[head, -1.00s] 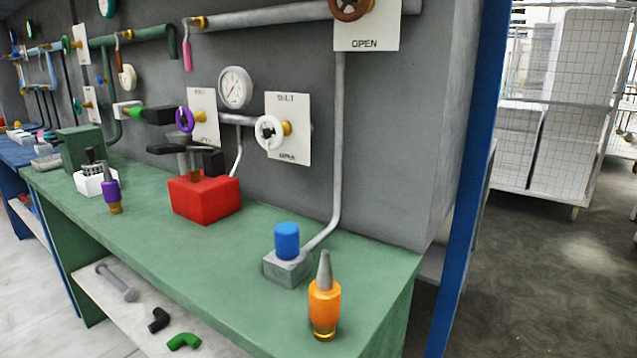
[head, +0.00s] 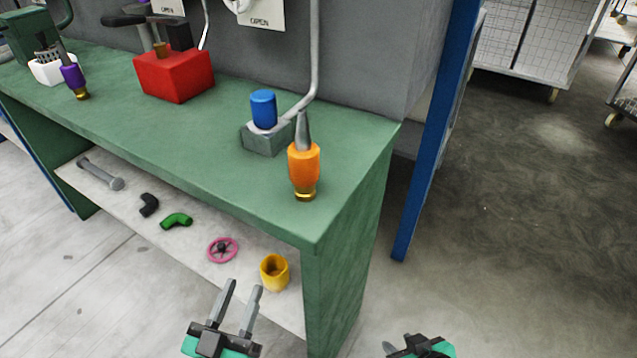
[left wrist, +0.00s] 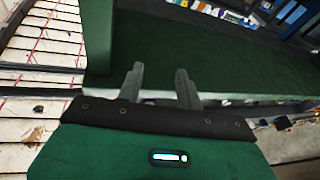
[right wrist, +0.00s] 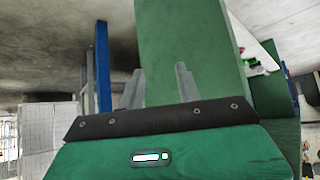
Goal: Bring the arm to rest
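My left gripper (head: 243,294) is at the bottom of the head view, in front of the bench's lower shelf. Its two fingers are apart with nothing between them, as the left wrist view (left wrist: 160,82) also shows. My right gripper (head: 395,347) is at the bottom edge of the head view, right of the bench end, and mostly cut off. In the right wrist view (right wrist: 158,85) its fingers are apart and empty, with the green bench panel (right wrist: 185,50) beyond them.
The green bench (head: 220,150) carries a red block (head: 173,78), a blue-topped grey block (head: 266,141) and an orange nozzle (head: 304,165). The lower shelf (head: 120,200) holds a yellow ring (head: 274,272), a pink wheel (head: 222,250) and pipe elbows.

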